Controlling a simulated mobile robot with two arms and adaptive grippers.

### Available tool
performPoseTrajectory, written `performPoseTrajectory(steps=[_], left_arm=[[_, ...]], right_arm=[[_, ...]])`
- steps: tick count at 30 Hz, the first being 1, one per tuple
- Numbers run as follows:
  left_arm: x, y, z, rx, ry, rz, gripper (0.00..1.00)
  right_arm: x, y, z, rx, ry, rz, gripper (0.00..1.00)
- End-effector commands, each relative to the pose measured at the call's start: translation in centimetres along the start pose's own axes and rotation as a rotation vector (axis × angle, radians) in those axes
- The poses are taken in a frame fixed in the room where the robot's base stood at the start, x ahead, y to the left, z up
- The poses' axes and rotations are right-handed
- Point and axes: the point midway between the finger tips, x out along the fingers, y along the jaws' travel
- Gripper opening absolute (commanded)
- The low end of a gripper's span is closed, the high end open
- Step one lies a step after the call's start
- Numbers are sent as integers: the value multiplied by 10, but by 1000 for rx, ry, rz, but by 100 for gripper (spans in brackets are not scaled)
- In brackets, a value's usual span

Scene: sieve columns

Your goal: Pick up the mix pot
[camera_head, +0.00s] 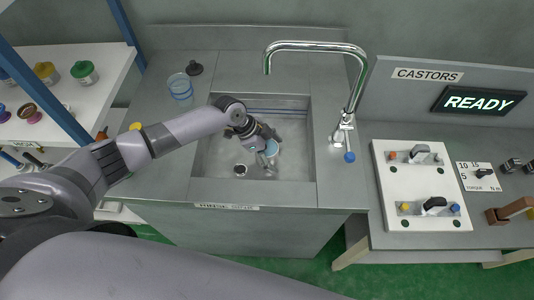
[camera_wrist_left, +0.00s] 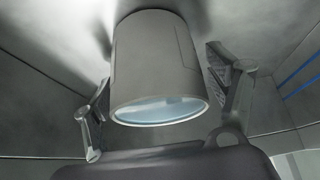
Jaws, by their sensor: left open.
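The mix pot, a grey cylinder with a pale blue inside at its open end, fills the middle of the left wrist view (camera_wrist_left: 160,60). In the head view a pale blue round opening, which looks like the same pot, shows in the sink (camera_head: 271,147), partly hidden by my left gripper (camera_head: 262,142). My left gripper is open, with one finger on each side of the pot in the left wrist view (camera_wrist_left: 160,105). Gaps show between the fingers and the pot wall. My right gripper is not in view.
The steel sink (camera_head: 210,165) has walls close around my left gripper. A small dark-topped round item (camera_head: 240,170) lies in the basin. A blue-tinted clear beaker (camera_head: 180,88) and a dark knob-like item (camera_head: 194,68) stand on the left ledge. A tall tap (camera_head: 345,130) rises at right.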

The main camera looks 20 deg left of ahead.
Motion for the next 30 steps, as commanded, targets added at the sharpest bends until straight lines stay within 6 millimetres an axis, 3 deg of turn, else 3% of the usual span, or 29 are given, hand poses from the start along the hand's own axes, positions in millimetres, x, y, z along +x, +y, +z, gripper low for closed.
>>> performPoseTrajectory(steps=[2, 30], left_arm=[[0, 0, 0, 0, 0, 0, 79], [-1, 0, 0, 0, 1, -1, 19]], right_arm=[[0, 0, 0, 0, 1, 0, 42], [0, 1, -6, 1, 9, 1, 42]])
